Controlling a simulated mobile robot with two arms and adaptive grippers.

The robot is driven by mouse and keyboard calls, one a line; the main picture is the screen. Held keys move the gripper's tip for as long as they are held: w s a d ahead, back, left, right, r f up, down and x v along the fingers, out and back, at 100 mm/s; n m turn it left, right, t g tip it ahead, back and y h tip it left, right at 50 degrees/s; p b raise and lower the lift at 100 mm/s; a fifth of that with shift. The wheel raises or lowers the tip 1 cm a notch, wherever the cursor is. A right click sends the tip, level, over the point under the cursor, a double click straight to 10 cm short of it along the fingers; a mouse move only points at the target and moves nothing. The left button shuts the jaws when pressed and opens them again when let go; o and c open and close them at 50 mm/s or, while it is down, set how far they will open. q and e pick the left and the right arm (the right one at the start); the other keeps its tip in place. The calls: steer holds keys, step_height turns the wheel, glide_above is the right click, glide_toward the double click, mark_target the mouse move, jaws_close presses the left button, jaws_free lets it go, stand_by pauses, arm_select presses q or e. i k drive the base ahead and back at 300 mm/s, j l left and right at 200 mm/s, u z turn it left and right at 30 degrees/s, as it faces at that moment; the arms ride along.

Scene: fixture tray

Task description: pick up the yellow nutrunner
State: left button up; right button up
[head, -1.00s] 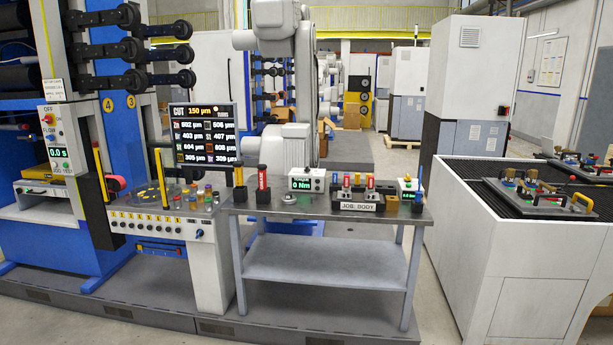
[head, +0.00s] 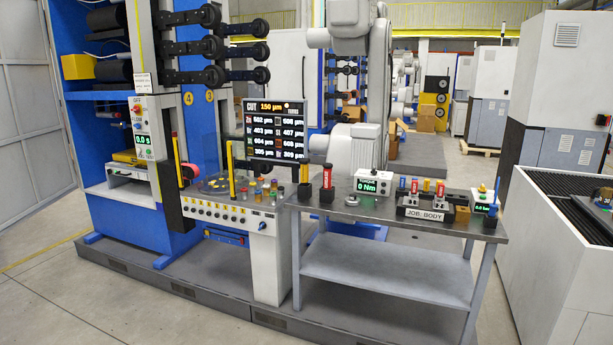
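A yellow upright tool, which looks like the yellow nutrunner (head: 304,173), stands in a black holder (head: 305,192) at the left end of the grey metal table (head: 345,211). A red upright tool (head: 327,177) stands in a similar holder just to its right. Two other yellow upright bars, one (head: 230,170) by the control panel and one (head: 175,153) on the blue machine, look similar in colour. Neither of my grippers shows in the head view.
A torque display box (head: 369,184), a "JOB BODY" rack (head: 425,214) with several coloured tools and a blue upright tool (head: 495,188) stand on the table. A control panel (head: 229,214) adjoins its left. Open floor (head: 110,300) lies at the front left.

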mark_target(305, 162)
steer(key=i+j+z, duration=0.1)
steer(key=i, duration=0.45)
steer(key=i+j+z, duration=0.15)
steer(key=i, duration=0.45)
steer(key=i+j+z, duration=0.1)
steer(key=i, duration=0.45)
steer(key=j, duration=0.1)
